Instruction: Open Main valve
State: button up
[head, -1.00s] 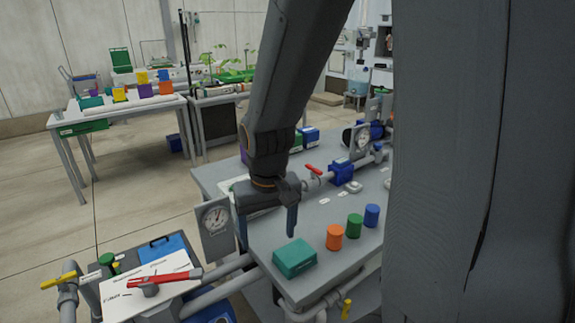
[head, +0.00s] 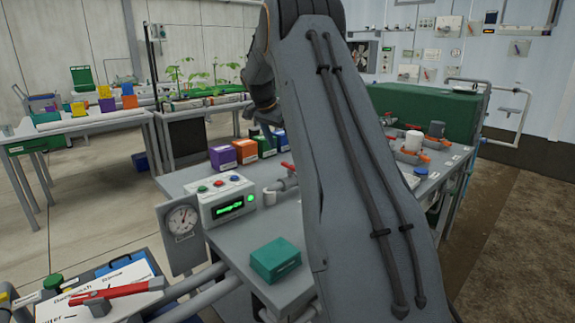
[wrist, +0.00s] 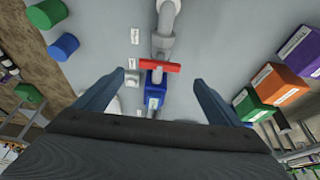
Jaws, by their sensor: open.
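A valve with a red lever (wrist: 146,67) and a blue body (wrist: 154,93) sits on a grey pipe in the wrist view. The lever lies crosswise to the pipe. A red handle (head: 288,166) on a grey pipe also shows in the head view, partly hidden by my arm; I cannot tell if it is the same one. The small labels are too small to read as Main. My gripper (wrist: 159,78) is open and empty, its fingers either side of the lever and blue body, apart from them. In the head view my arm hides most of the gripper.
Orange (wrist: 274,82) and green (wrist: 252,104) boxes stand right of the gripper; green (wrist: 46,13) and blue (wrist: 63,47) cylinders left. The head view shows a controller box (head: 223,203), a gauge (head: 182,219), a teal box (head: 275,259) and a red filter lever (head: 118,292).

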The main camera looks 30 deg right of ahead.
aim_at(290, 165)
jog(key=shift+p+x, duration=0.55)
jog(key=shift+x, duration=2.95)
jog(key=c, duration=1.1)
jog(key=shift+o, duration=0.2)
